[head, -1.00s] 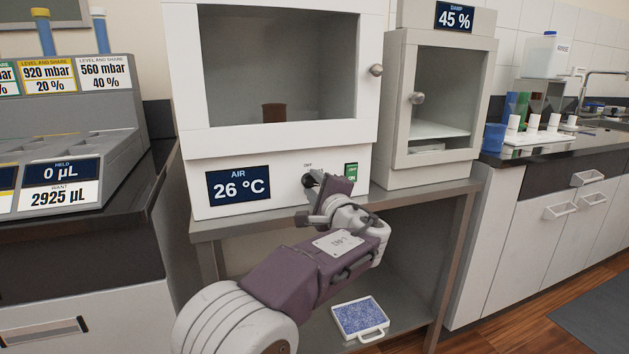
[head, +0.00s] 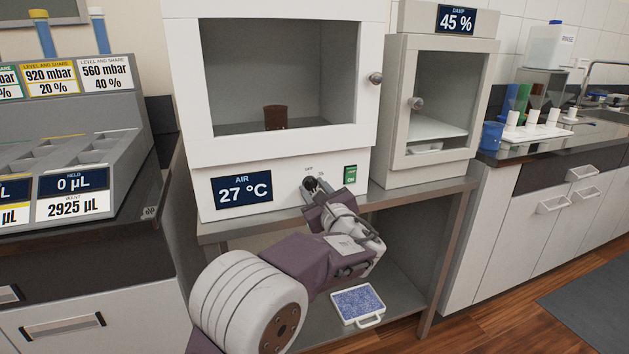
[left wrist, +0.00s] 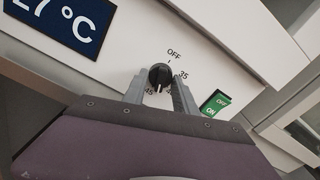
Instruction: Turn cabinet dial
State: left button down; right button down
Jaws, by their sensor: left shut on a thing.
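The black cabinet dial (head: 311,184) is on the white lower panel of the heated cabinet (head: 290,150). In the left wrist view the dial (left wrist: 160,76) has OFF printed above it, 35 at its upper right and 45 at its lower left; a number at its lower right is partly hidden. I cannot tell surely where its pointer aims. My left gripper (head: 313,187) is shut on the dial, with one finger on each side in the left wrist view (left wrist: 160,88). The blue display (head: 242,190) reads AIR 27 °C. My right gripper is not in view.
A green ON switch (head: 350,174) is right of the dial. A brown container (head: 275,117) stands inside the cabinet. A second cabinet (head: 398,150), marked 45 %, stands to the right. A blue-filled tray (head: 358,302) is on the shelf below.

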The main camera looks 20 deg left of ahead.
pick_arm(q)
jog(key=shift+m+p, duration=1.6)
jog(key=shift+m, duration=0.3)
jog(key=shift+f, duration=0.1)
jog(key=c, duration=1)
grip_release()
jog(key=shift+s, duration=0.15)
jog(key=p+v, duration=0.2)
jog(key=v, duration=0.7)
